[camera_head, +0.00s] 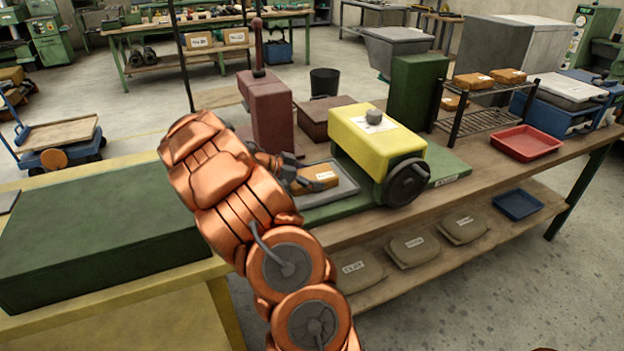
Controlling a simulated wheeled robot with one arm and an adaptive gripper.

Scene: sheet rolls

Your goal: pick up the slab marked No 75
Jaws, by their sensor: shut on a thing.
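A small orange-brown slab (318,178) with a white label is by the grey tray (347,190) on the green base of the yellow machine. The label is too small to read, so I cannot tell its number. My gripper (305,182) reaches in from the left and is shut on this slab. My copper arm hides part of the tray's left side. I cannot tell whether the slab touches the tray. More labelled orange-brown slabs (474,81) lie on the black wire rack (487,118) at the right.
The yellow machine (365,139) with a dark handwheel (408,181) stands close to the right of my gripper. A dark red column (266,113) stands behind it. A red tray (526,143) sits farther right on the bench. A large green block (108,228) fills the left.

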